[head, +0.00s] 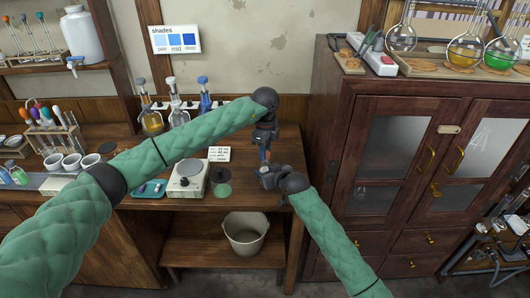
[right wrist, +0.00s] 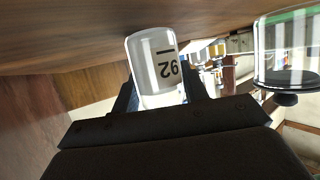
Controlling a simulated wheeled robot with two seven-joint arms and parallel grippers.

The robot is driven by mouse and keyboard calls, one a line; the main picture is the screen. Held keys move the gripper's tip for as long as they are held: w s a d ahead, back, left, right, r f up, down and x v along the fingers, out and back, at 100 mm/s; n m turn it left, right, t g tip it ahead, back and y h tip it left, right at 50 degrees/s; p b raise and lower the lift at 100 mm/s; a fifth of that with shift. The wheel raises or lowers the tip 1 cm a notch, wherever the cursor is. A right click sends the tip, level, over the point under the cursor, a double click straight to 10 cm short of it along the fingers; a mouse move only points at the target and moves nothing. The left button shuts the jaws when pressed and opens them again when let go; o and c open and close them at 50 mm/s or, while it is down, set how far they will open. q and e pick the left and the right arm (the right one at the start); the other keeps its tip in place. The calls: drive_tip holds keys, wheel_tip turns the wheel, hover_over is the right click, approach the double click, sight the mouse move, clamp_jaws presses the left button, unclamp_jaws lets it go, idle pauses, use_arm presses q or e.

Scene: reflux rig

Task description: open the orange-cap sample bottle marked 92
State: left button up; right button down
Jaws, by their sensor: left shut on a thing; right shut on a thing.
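The sample bottle marked 92 (right wrist: 155,62) is clear and white with a black number, upside down in the right wrist view. My right gripper (head: 264,176) is shut around it, above the front right part of the bench. My left gripper (head: 266,142) is just above and behind the right one, pointing down. It is shut on a small orange thing (head: 267,156), which looks like the orange cap. The bottle's cap end is hidden in the right wrist view. I cannot tell whether cap and bottle touch.
A small card (head: 219,154) stands behind. A bucket (head: 245,234) is on the lower shelf. A tall wooden cabinet (head: 345,110) stands close on the right.

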use_arm(q)
drive_tip(key=shift+r, duration=0.15)
use_arm(e)
drive_tip(key=shift+r, duration=0.1)
use_arm(q)
drive_tip(key=shift+r, duration=1.95)
use_arm(e)
drive_tip(key=c, duration=0.7)
unclamp_jaws()
